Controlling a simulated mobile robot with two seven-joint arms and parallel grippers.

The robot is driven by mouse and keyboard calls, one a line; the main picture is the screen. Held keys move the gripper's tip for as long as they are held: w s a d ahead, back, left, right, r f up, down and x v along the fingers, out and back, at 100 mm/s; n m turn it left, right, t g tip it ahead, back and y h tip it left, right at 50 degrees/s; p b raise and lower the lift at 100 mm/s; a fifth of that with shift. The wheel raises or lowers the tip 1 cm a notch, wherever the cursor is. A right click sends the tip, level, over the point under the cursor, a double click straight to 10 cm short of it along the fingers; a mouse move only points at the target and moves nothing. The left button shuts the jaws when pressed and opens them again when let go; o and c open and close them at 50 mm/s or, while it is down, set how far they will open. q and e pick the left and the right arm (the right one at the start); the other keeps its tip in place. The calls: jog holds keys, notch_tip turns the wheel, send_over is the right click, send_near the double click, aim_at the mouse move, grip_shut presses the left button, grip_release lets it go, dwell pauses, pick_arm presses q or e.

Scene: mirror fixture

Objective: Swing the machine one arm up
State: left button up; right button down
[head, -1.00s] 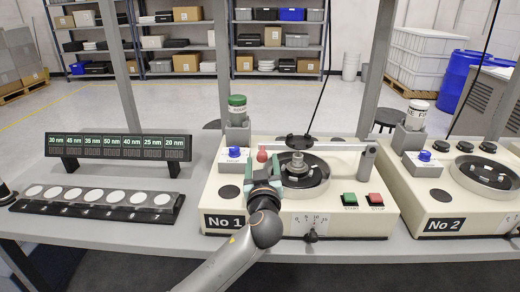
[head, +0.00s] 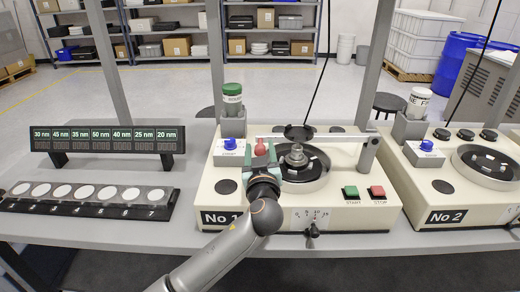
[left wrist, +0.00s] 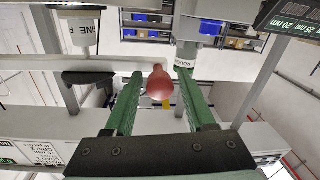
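Machine one (head: 218,200), a cream box marked No 1, stands on the bench in the head view. Its arm (head: 325,141) is a pale level bar from a post on the right, passing behind the spindle over the dark bowl (head: 308,180). A red knob (head: 261,149) is at the bar's left end. My left gripper (head: 263,168) is at the knob, with green fingers open. In the left wrist view the knob (left wrist: 160,82) lies between the fingers (left wrist: 160,90), with a gap on each side. My right gripper is not in view.
A green-capped bottle (head: 232,97) and blue button (head: 230,144) stand left of the knob. Green start (head: 350,192) and red stop (head: 377,192) buttons are at front right. Machine two (head: 450,195) stands to the right. A sample strip (head: 85,208) and sign (head: 107,140) are left.

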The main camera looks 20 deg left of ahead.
pick_arm(q)
grip_shut()
dwell(1.1)
